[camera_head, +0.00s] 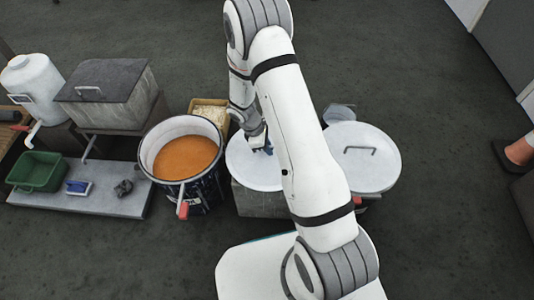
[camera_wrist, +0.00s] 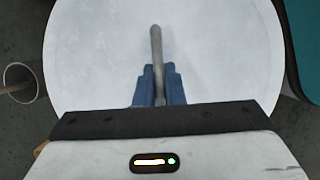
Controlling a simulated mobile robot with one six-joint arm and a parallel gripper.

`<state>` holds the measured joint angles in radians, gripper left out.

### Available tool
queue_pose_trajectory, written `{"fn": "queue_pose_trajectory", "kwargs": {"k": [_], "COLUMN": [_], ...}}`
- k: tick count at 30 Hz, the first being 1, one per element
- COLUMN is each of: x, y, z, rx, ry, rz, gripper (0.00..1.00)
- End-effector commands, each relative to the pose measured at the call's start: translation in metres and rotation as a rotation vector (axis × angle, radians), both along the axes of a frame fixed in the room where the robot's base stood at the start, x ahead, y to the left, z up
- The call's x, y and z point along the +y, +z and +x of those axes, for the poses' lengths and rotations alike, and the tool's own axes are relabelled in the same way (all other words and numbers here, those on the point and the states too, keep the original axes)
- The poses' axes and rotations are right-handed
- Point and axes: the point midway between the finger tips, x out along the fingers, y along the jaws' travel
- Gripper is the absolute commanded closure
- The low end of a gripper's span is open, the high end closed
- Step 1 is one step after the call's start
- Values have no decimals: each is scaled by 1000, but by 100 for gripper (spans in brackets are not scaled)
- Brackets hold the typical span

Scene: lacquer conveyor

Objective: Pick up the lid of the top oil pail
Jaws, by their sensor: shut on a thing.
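A round white lid (camera_head: 247,172) lies partly behind my arm, over a grey block-like support. It fills most of the wrist view (camera_wrist: 95,60). My gripper (camera_head: 263,146) is shut on this lid's bar handle (camera_wrist: 156,42), with the blue fingers (camera_wrist: 159,82) on both sides of the bar. I cannot tell whether the lid touches its support. An open dark pail (camera_head: 205,191) with orange-brown contents stands just left of the lid. A second white lid (camera_head: 378,172) with a grey bar handle sits right of my arm, on a container that is mostly hidden.
A box of pale material (camera_head: 209,110) stands behind the open pail. At the left are a grey lidded tank (camera_head: 108,98), a white jug (camera_head: 32,85), a green bin (camera_head: 37,171) and a low grey platform (camera_head: 115,200). The dark floor behind is clear.

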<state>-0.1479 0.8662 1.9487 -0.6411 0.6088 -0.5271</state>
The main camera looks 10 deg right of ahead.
Motion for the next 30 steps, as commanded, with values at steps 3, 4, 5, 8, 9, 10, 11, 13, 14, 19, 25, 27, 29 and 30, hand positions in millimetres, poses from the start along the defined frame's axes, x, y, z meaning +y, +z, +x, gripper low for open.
{"fn": "queue_pose_trajectory", "kwargs": {"k": [3,4,5,8,9,10,11,13,14,19,25,27,29,30], "x": [0,0,0,0,0,0,0,0,0,0,0,0,0,0], "y": [0,0,0,0,0,0,1,5,8,41,82,92,98,101], "z": [0,0,0,0,0,0,0,1,1,1,1,1,1,1], "rx": [0,0,0,-1,-1,-1,-1,-1,-2,-4,-3,-2,-2,-2], "ry": [0,0,0,0,0,0,0,0,1,0,0,1,1,1], "rz": [0,0,0,0,0,0,0,1,0,1,0,0,0,0], "gripper": [100,100,100,100,100,100,100,100,100,100,100,100,100,100]}}
